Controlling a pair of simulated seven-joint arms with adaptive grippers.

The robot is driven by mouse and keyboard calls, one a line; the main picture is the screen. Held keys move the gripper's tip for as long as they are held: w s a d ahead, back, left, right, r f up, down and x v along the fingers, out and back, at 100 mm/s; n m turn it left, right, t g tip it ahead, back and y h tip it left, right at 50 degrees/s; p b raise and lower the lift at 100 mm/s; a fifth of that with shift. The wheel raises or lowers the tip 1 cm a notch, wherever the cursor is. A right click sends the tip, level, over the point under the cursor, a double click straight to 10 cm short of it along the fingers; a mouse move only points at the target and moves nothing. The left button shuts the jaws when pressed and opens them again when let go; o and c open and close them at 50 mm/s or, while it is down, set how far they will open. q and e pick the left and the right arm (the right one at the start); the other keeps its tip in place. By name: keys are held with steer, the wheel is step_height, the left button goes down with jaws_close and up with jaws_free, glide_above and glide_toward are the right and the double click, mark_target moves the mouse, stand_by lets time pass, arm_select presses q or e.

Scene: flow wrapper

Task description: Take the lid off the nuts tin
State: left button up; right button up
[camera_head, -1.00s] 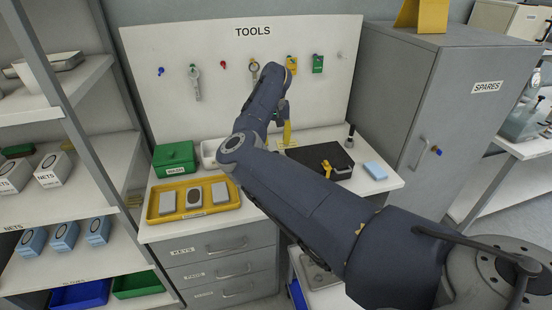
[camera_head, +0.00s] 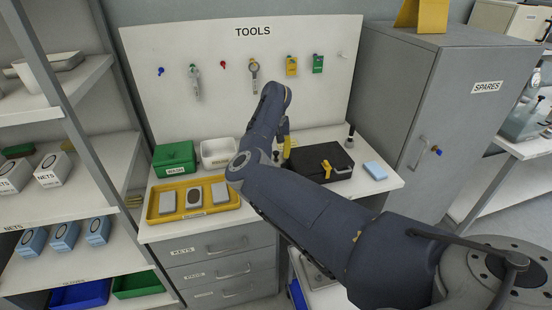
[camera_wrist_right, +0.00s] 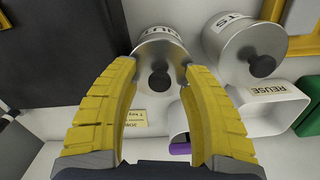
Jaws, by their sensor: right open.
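My right gripper (camera_wrist_right: 159,66) is open, with its yellow fingers on either side of a silver tin (camera_wrist_right: 153,55) in the wrist view. The tin has a dark round knob (camera_wrist_right: 159,82) on its lid, which sits between the fingers with space around it. Its label is partly cut off but seems to read NUTS. The fingertips lie close to the tin's sides; I cannot tell whether they touch. In the head view my right gripper (camera_head: 286,146) is low over the bench and the arm mostly hides the tins. My left gripper is not in view.
A second silver tin (camera_wrist_right: 248,50) with a dark knob stands close beside the first. A white REUSE bin (camera_wrist_right: 270,108) is next to it. On the bench are a black case (camera_head: 310,163), a green box (camera_head: 174,158) and a yellow tray (camera_head: 164,216).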

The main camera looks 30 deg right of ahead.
steer(key=shift+c, duration=0.4)
jaws_close()
steer(key=shift+r, duration=0.1)
